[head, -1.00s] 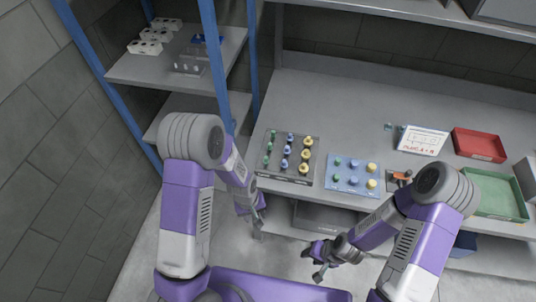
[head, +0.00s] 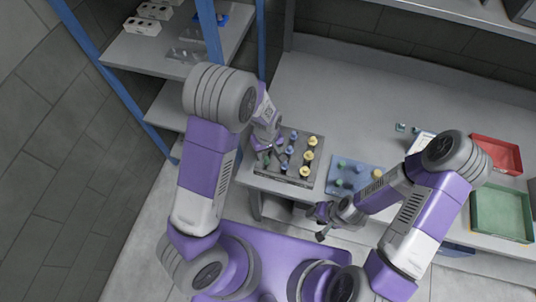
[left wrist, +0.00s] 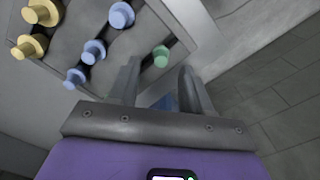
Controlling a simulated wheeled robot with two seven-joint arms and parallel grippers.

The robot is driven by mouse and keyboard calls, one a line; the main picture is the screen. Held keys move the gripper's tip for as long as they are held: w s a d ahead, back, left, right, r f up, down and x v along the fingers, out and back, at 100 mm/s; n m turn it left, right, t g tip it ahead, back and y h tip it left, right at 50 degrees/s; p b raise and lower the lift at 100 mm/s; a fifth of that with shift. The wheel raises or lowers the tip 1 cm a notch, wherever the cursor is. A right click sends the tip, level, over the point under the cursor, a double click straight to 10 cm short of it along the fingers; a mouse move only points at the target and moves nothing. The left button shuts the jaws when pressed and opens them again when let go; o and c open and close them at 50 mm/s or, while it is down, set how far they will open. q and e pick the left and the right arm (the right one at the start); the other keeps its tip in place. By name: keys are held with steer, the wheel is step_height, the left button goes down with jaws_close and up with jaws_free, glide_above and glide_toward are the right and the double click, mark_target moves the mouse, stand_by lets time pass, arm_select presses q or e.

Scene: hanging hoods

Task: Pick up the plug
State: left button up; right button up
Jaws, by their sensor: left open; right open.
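Small green, blue and yellow plugs stand in rows on a dark tray (head: 287,180). In the head view my left gripper (head: 266,158) is over the tray's left side, by the green row, which it and its arm partly hide. In the left wrist view its open fingers (left wrist: 160,82) point at the tray, and a green plug (left wrist: 161,56) appears between and just beyond the fingertips. Blue plugs (left wrist: 93,50) and yellow plugs (left wrist: 30,45) are to the left. My right gripper (head: 322,222) is open and empty in front of the table edge.
A blue board (head: 367,181) with similar plugs lies right of the dark tray. A red bin (head: 497,154) and a green bin (head: 502,212) stand farther right. A blue-posted shelf (head: 150,52) is at the left. The table's back middle (head: 345,95) is clear.

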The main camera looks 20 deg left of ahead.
mark_target(266, 158)
arm_select(q)
steer(key=shift+s+f, duration=0.2)
steer(key=shift+f, duration=0.35)
steer(key=f, duration=0.4)
steer(key=shift+w+a+f, duration=0.15)
steer(key=shift+w+f, duration=0.1)
jaws_close()
